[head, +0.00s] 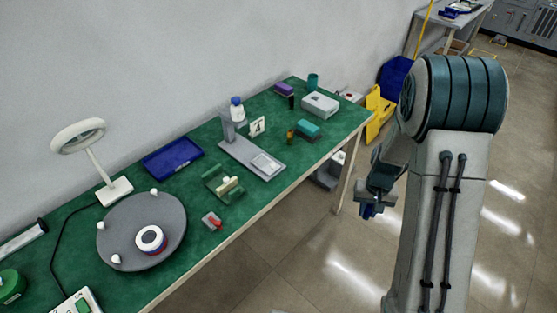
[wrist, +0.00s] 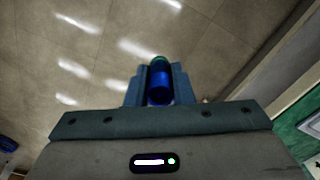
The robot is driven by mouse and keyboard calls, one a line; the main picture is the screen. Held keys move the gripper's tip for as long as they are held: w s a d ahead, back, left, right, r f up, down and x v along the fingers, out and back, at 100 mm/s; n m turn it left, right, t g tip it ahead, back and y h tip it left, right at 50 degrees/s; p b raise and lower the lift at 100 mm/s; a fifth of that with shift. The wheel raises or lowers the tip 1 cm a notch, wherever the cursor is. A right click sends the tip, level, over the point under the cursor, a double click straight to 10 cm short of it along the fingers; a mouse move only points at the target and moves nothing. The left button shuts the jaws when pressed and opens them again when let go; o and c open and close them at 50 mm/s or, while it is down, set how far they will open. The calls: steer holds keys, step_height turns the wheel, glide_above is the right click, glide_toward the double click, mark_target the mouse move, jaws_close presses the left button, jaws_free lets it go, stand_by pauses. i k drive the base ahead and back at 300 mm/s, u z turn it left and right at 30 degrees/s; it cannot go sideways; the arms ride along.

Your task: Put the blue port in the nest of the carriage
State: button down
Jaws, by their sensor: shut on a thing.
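My gripper (head: 374,203) is out over the floor, to the right of the green-topped bench and apart from it. It is shut on the blue port (wrist: 159,86), a short blue cylinder with a green far end, seen between the two fingers in the wrist view. In the head view only a little blue shows at the fingertips. A long grey base (head: 240,154) lies on the bench with an upright post at its back end. A pale square block (head: 266,163) sits at its front end; it may be the carriage, but I cannot make out a nest clearly.
The bench (head: 180,253) also holds a round grey turntable (head: 119,236) with a ring part, a green cradle (head: 215,190), a blue tray (head: 172,159), a lamp (head: 95,163) and a grey box (head: 320,105).

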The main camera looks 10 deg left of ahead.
mark_target(262, 161)
steer(key=z, duration=1.45)
steer(key=i, duration=1.25)
steer(key=u, duration=3)
